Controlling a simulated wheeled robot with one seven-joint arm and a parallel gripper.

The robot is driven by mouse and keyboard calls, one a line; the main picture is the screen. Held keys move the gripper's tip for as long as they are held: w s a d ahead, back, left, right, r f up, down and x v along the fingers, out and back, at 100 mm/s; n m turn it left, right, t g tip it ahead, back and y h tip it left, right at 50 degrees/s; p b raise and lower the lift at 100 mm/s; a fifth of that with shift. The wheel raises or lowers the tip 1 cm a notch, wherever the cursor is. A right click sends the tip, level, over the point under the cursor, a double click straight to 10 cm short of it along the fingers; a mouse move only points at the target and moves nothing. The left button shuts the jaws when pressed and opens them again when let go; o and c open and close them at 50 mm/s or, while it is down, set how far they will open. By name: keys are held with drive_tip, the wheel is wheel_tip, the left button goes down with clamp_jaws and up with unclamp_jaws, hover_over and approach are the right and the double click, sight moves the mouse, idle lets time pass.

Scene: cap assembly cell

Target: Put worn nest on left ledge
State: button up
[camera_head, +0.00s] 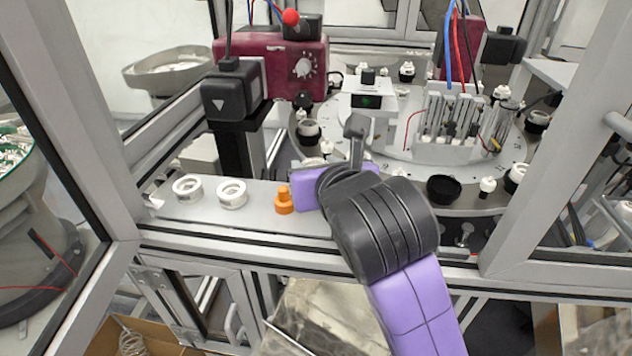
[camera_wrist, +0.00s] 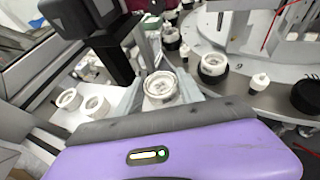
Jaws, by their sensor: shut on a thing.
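The worn nest (camera_wrist: 160,86), a whitish ring-shaped cup with a darker inside, sits between the pale fingers of my gripper (camera_wrist: 161,97) in the wrist view. My gripper is shut on it. In the head view my gripper (camera_head: 306,187) is over the right end of the left ledge (camera_head: 258,216), and its body and wrist hide the fingertips and most of the held nest. The left ledge is a flat grey strip along the cell's front edge. Whether the nest touches anything below cannot be told.
Two white rings stand on the ledge, one at the left (camera_head: 187,188) and one further right (camera_head: 232,193). An orange knobbed piece (camera_head: 284,201) stands close beside my gripper. A black post (camera_head: 238,150) rises behind the ledge. The round dial (camera_head: 400,150) with several nests lies behind and right.

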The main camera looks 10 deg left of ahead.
drive_tip(key=shift+f, duration=1.8)
drive_tip(key=shift+f, duration=0.15)
drive_tip(key=o, duration=1.1)
drive_tip(key=shift+s+r, duration=0.15)
drive_tip(key=shift+r, duration=0.1)
drive_tip(key=b+v, duration=0.1)
drive_tip(key=v, duration=1)
drive_tip(key=shift+s+d+r, duration=0.1)
drive_tip(key=shift+s+d, duration=0.05)
drive_tip(key=shift+s, duration=0.2)
